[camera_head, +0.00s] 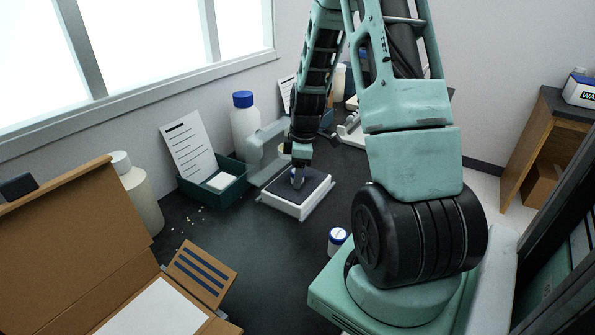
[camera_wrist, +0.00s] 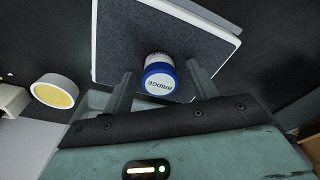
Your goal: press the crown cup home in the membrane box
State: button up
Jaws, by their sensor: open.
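A small white cup with a blue band lettered BRIDGE (camera_wrist: 159,80) sits on the dark grey pad of a white-rimmed box. I cannot make out a crown label on it. The box (camera_wrist: 93,50) also shows in the head view (camera_head: 284,208), lying flat on the dark bench. My gripper (camera_wrist: 160,72) is open, with one finger on each side of the cup and a gap beside it. In the head view my gripper (camera_head: 298,176) points down over the box and partly hides the cup. Another white-and-blue cup (camera_head: 338,236) stands on the bench nearer my base.
A green tray (camera_head: 213,190) with a propped card stands left of the box. A blue-capped bottle (camera_head: 244,125) and a pale device (camera_head: 269,137) stand behind. Crumbs (camera_head: 188,218) lie on the bench. An open cardboard box (camera_head: 80,235) fills the lower left.

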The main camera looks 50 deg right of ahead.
jog(key=shift+r, duration=0.1)
notch_tip(320, 180, up, 17)
jog(key=s+d, duration=0.1)
jog(key=shift+s+d, duration=0.15)
jog(key=shift+s, duration=0.2)
dwell(0.5)
jog(key=w+a, duration=0.1)
jog(key=a, duration=2.3)
jog(key=s+a+f+g, duration=0.1)
jog(key=s+a+f, duration=0.2)
jog(key=s+a, duration=1.3)
jog(key=shift+s+a+p, duration=0.4)
jog(key=shift+a, duration=0.65)
